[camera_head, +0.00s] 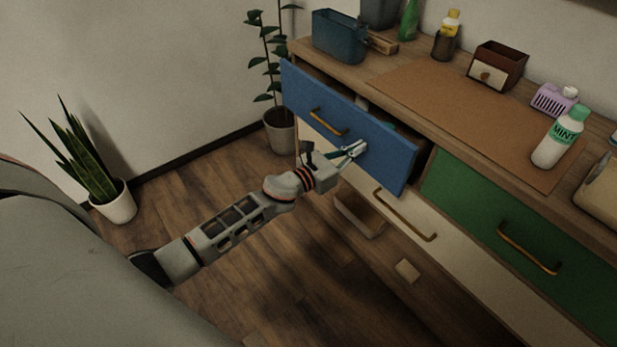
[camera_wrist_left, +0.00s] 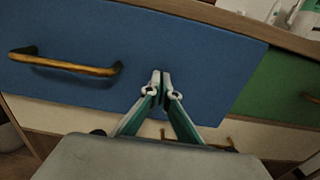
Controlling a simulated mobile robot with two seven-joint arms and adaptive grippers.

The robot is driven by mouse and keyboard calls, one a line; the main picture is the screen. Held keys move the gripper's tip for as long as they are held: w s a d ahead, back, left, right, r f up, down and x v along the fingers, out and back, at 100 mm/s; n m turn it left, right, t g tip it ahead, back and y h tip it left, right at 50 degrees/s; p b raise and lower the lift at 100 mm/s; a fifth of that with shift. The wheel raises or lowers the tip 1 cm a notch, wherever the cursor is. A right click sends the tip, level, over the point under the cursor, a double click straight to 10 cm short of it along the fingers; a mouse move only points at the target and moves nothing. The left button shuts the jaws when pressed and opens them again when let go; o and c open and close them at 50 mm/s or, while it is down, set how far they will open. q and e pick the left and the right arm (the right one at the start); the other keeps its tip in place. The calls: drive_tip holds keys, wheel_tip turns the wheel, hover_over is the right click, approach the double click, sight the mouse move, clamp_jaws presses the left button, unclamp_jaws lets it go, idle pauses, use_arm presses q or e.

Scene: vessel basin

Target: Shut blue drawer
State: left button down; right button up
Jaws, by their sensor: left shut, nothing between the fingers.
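The blue drawer (camera_head: 381,146) is pulled partly out of the dresser, with a dark gap behind its front panel. Its brass handle (camera_head: 328,123) is on the left part of the panel; the handle also shows at the left in the left wrist view (camera_wrist_left: 66,66). My left gripper (camera_head: 358,149) is shut and empty, its fingertips at the blue panel to the right of the handle. In the left wrist view the closed fingertips (camera_wrist_left: 161,76) are against or very near the blue face; contact is hard to tell. My right gripper is not in view.
A green drawer (camera_head: 481,205) is right of the blue one, and a white drawer (camera_head: 387,202) lies below. The dresser top holds a blue bin (camera_head: 339,36), a mint bottle (camera_head: 562,138) and other items. Potted plants stand at the left (camera_head: 114,200) and beside the dresser (camera_head: 280,131).

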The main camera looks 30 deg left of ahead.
use_arm(q)
drive_tip(key=b+x, duration=0.1)
drive_tip(key=x, duration=0.4)
drive_tip(key=shift+w+d+f, duration=0.1)
drive_tip(key=shift+w+f, duration=0.1)
drive_tip(key=shift+w, duration=0.15)
drive_tip(key=shift+w+d+r, duration=0.1)
drive_tip(key=shift+w+d, duration=0.05)
drive_tip(key=shift+w, duration=0.25)
drive_tip(key=shift+w+r, duration=0.1)
drive_tip(key=shift+r, duration=0.05)
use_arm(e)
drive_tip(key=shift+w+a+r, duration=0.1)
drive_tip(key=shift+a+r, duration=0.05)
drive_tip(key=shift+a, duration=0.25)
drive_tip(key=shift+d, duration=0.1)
